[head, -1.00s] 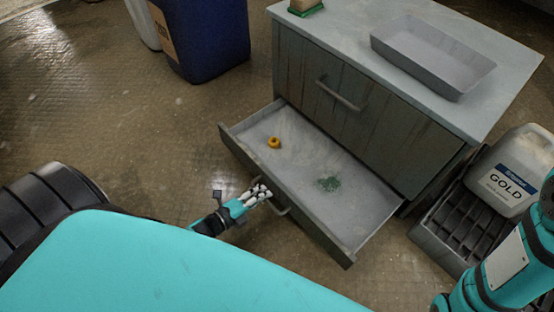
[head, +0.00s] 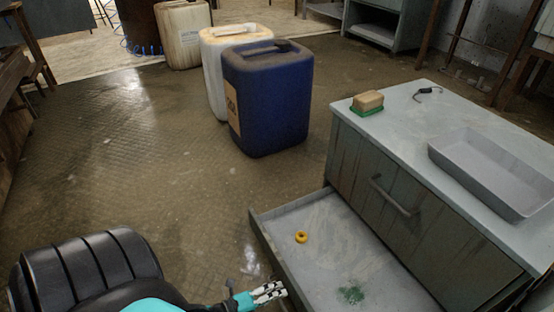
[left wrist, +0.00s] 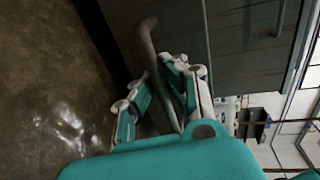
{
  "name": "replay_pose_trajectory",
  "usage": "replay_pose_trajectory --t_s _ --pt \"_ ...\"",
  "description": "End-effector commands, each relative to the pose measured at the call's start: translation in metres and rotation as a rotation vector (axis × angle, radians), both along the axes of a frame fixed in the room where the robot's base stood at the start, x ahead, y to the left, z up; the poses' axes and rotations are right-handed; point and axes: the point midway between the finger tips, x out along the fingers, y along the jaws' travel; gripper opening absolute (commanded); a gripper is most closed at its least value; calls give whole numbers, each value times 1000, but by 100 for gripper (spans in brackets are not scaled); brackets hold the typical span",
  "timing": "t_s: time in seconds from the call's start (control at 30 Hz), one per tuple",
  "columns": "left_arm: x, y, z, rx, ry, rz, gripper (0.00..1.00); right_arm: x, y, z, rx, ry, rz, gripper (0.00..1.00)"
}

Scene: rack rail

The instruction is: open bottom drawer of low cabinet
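The low cabinet (head: 352,156) is grey-green with a pale top. Its bottom drawer (head: 325,262) is pulled well out, with a yellow ring (head: 301,237) and a green patch inside. The upper drawer, with handle (head: 395,196), is closed. My left gripper (head: 272,291) is beside the bottom drawer's front, low in the head view. In the left wrist view, the drawer's bar handle (left wrist: 149,40) runs between the gripper's fingers (left wrist: 158,92), which stand apart with a gap beside the bar. The bottom drawer's handle is hardly visible in the head view. My right gripper is out of view.
A grey tray (head: 490,180), a sponge on a green base (head: 368,101) and a small dark item (head: 428,92) are on the cabinet top. Blue (head: 268,105) and white (head: 215,80) canisters stand behind. The floor left of the drawer is clear.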

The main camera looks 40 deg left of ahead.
Motion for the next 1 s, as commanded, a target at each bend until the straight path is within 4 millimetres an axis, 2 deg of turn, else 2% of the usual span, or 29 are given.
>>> replay_pose_trajectory --t_s 0.03,0.2,0.53,0.67,1.0 --pt "0 0 0 0 0 0 14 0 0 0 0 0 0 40" --pt "0 0 0 1 0 0 34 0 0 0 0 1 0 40" --pt "-5 2 0 2 2 0 34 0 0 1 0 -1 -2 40" --pt "-23 8 4 2 5 -1 34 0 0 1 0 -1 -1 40" --pt "-87 31 19 1 3 0 34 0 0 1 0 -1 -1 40"
